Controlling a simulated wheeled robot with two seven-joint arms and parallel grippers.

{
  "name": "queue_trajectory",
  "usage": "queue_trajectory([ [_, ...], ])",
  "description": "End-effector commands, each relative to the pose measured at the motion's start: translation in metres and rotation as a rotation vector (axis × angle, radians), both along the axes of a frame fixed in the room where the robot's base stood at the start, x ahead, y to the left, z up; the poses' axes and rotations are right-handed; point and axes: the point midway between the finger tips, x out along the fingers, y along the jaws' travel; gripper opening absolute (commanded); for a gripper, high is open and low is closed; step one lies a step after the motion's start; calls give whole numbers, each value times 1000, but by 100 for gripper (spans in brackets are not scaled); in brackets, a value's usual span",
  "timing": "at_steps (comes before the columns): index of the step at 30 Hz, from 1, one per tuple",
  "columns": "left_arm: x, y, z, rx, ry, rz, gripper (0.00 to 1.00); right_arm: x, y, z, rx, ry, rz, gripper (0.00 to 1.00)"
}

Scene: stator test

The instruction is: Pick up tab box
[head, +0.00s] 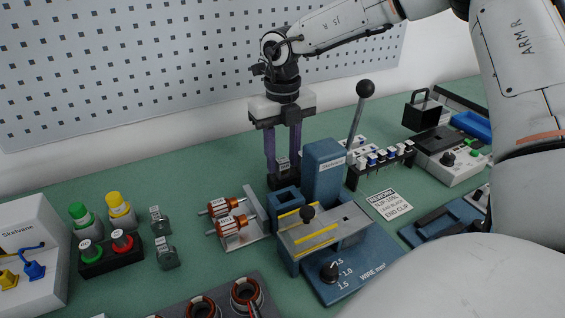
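A small black box (284,182) with a pale label tab stands on the green bench behind the blue wire machine; I take it for the tab box, though its label is too small to read. My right gripper (283,165) points straight down above it. Its two purple fingers reach down on either side of the label tab, at the top of the box. I cannot tell whether the fingers press on it or stand just clear. My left gripper is not in view.
The blue wire machine (322,176) with its black-knobbed lever stands close on the right. Copper-wound rotors (232,222) lie in a holder at front left. A black rack of small connectors (380,160) is farther right. The perforated panel (150,70) rises behind.

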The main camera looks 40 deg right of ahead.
Motion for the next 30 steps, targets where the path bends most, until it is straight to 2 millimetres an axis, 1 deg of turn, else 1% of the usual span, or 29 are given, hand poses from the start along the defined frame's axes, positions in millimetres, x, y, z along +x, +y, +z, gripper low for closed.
queue_trajectory([
  [1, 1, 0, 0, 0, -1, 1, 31, 0, 0, 0, 0, 0, 0, 25],
  [5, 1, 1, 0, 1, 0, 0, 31, 0, 0, 0, 0, 0, 0, 3],
  [6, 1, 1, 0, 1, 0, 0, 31, 0, 0, 0, 0, 0, 0, 0],
  [14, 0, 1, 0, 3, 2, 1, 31, 1, 0, 2, 0, -1, 0, 0],
  [19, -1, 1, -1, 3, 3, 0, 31, 1, 0, 12, -1, -3, 0, 0],
  [23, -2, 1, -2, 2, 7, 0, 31, 1, 0, 30, -2, -6, 1, 0],
  [26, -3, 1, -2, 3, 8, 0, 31, 2, 0, 52, -2, -7, 0, 0],
  [29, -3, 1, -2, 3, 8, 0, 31, 2, 0, 81, -2, -8, 0, 0],
  [30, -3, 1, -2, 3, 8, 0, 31, 2, 0, 94, -3, -9, 0, 0],
])
